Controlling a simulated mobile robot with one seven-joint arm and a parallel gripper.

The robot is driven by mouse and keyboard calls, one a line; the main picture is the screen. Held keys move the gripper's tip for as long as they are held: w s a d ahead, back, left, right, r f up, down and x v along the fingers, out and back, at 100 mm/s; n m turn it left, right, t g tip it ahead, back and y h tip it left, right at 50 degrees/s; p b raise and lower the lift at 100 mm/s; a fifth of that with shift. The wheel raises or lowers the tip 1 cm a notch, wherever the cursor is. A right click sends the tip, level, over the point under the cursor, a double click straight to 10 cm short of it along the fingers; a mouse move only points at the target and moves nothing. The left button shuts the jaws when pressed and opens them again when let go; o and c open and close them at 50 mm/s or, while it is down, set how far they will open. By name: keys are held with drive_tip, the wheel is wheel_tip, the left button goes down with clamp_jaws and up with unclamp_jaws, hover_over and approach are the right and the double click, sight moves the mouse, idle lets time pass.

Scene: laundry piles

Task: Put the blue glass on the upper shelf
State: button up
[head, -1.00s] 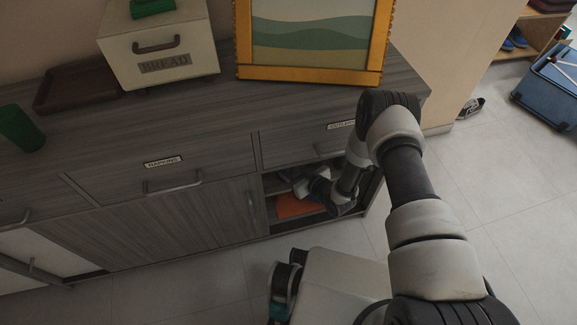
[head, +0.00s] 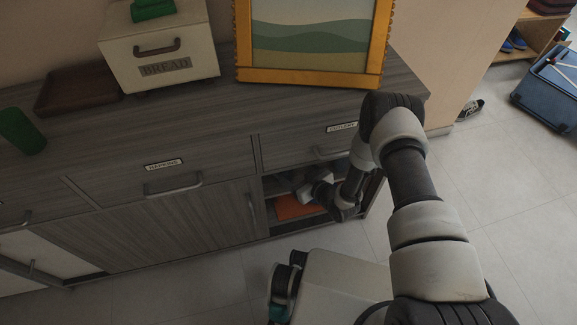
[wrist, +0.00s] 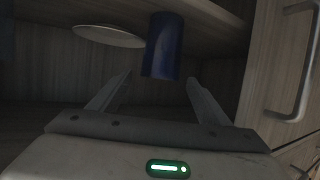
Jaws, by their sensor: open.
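The blue glass (wrist: 163,43) shows in the wrist view, just beyond my fingertips and lined up with the gap between them. It touches or is close to a pale wooden shelf surface (wrist: 212,18) at the top of the picture. My gripper (wrist: 159,79) is open, one finger on each side of the gap, with nothing clamped. In the head view my forearm reaches into the open cabinet compartment (head: 268,213) at the lower right of the sideboard. The glass and fingertips cannot be made out there. Which shelf level the glass is on is unclear.
A white plate (wrist: 108,36) lies left of the glass in the wrist view. A door with a handle (wrist: 297,65) stands close on the right. An orange item (head: 298,206) lies low in the compartment. The sideboard top holds a bread box (head: 160,50), a picture frame (head: 309,75) and a green cup (head: 20,130).

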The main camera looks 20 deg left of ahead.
drive_tip(key=p+v, duration=0.2)
drive_tip(key=v, duration=0.8)
drive_tip(key=shift+s, duration=0.15)
drive_tip(key=shift+d+r, duration=0.1)
drive_tip(key=shift+d, duration=0.05)
